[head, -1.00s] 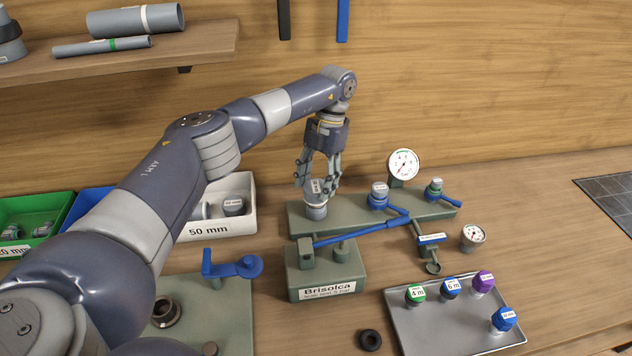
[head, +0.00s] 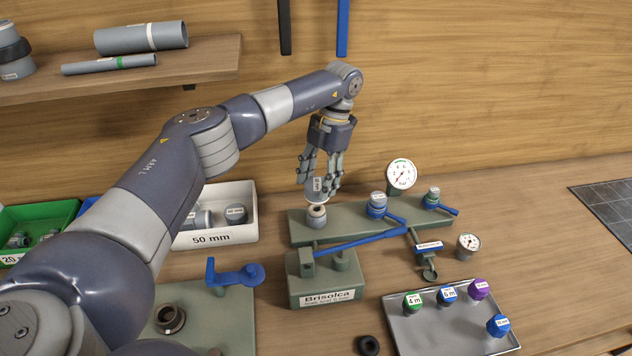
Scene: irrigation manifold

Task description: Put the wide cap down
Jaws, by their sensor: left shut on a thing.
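The wide cap (head: 318,185) is grey with a small white label. My left gripper (head: 320,177) points down and is shut on it, with its fingers around the cap. The cap is just above the left outlet (head: 317,213) of the green manifold (head: 354,224). The dark open top of that outlet shows below the cap. My right gripper is not in view.
A metal tray (head: 440,337) with green, blue and purple caps lies at the front right. White, green and blue bins stand at the left, the white one (head: 222,237) marked 50 mm. A gauge (head: 401,174) stands behind the manifold. A black ring (head: 369,345) lies in front.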

